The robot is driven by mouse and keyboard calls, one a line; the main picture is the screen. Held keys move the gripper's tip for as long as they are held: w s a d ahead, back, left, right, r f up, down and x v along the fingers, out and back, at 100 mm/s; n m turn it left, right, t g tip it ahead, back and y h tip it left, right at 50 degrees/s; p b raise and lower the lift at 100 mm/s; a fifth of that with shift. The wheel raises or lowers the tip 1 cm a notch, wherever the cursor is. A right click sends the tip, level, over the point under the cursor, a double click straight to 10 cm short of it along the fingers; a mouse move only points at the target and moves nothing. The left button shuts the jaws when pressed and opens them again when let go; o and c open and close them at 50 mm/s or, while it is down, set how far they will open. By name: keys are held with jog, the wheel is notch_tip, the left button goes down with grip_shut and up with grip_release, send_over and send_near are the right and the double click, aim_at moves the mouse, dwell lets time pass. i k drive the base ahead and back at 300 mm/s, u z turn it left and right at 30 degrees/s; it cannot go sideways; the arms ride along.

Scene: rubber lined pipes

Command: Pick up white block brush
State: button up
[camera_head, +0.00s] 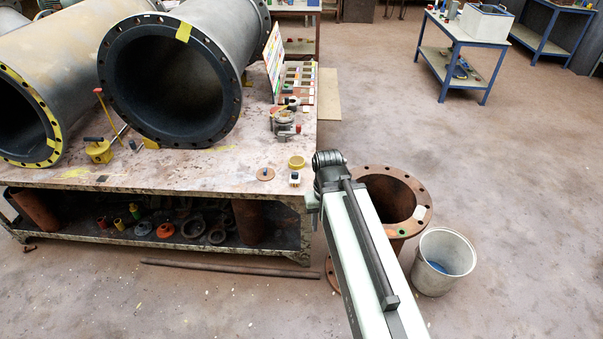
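My arm rises from the bottom of the picture to a dark joint just right of that corner, beside the block. The fingers of my gripper cannot be seen.
Large flanged pipes (222,80) fill the bench's back. A rusty flanged pipe (372,190) and a white bucket (455,252) stand on the floor to the right.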

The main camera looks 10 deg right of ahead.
aim_at(295, 178)
jog(key=z, duration=0.05)
jog(key=i, duration=1.2)
jog(key=u, duration=0.1)
jog(key=k, duration=0.95)
jog(key=u, duration=0.8)
jog(key=i, duration=1.1)
jog(key=u, duration=0.45)
jog(key=k, duration=0.8)
jog(key=u, duration=0.05)
